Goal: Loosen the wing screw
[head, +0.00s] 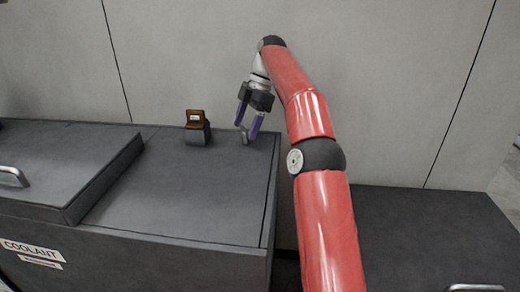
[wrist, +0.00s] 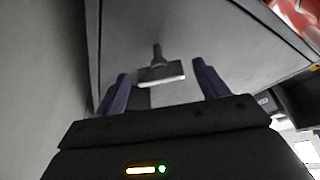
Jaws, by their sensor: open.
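The wing screw appears to be the small dark T-shaped piece (wrist: 160,73) in the wrist view, with a narrow stem and a wide, pale-edged bar. In the head view a small grey part of it (head: 245,139) shows at the back right of the dark cabinet top. My gripper (head: 246,132) points down over it with its purple fingers apart. In the wrist view my gripper (wrist: 161,70) is open, with the bar between the fingers and a visible gap on each side. I cannot tell how deep the fingers reach around it.
A brown and grey block (head: 197,127) stands on the cabinet top (head: 180,195), left of my gripper. A raised lid (head: 60,165) with a handle lies further left, above a COOLANT label (head: 32,249). A grey wall (head: 180,60) rises close behind. A lower dark cabinet (head: 430,230) is at right.

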